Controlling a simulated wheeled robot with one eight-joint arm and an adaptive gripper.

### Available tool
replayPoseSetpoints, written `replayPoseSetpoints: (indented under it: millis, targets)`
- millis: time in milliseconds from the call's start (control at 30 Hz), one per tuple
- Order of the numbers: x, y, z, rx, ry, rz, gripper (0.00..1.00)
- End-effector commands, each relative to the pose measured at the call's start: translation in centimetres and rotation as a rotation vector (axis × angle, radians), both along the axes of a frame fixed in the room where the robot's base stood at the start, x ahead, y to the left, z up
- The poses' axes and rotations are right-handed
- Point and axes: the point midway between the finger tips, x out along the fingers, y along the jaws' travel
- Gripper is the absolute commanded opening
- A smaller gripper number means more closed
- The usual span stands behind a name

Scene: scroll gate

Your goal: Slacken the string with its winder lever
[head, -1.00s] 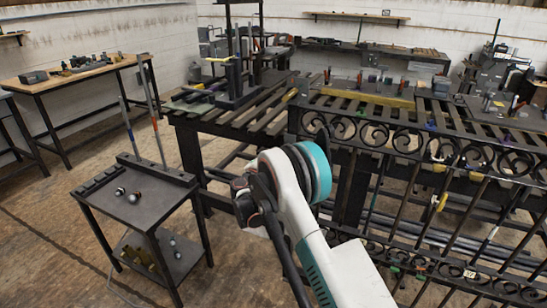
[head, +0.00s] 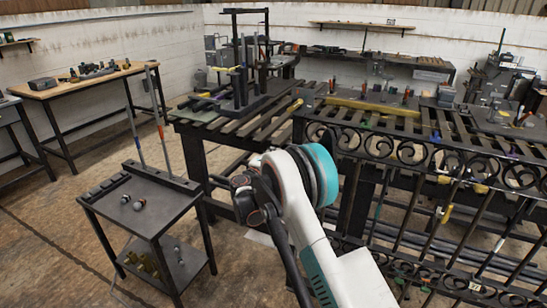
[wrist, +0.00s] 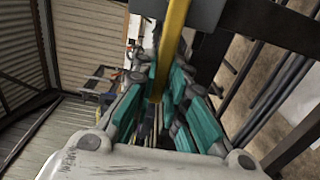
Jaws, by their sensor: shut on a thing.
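In the wrist view my gripper (wrist: 163,88) has teal-padded fingers shut around a yellow bar (wrist: 177,28). The bar runs from a dark grey block (wrist: 194,10) at the top down between the fingers. In the head view my white and teal arm covers the middle, and my gripper does not show clearly. I cannot make out the string in either view.
A small dark trolley (head: 152,208) stands left of my arm. Open floor lies at the left.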

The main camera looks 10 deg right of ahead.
Motion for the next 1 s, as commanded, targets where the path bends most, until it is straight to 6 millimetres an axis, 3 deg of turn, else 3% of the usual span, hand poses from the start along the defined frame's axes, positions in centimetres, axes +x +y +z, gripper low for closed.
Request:
replayPoseSetpoints:
  millis: [467, 500, 600, 1000]
  targets:
    - [-0.07, 0.01, -0.02, 0.016, -0.009, -0.001, 0.0]
    - [-0.07, 0.01, -0.02, 0.016, -0.009, -0.001, 0.17]
    - [-0.06, 0.01, 0.0, 0.015, -0.008, -0.001, 0.33]
    - [-0.43, 0.34, 0.07, 0.013, -0.008, 0.001, 0.33]
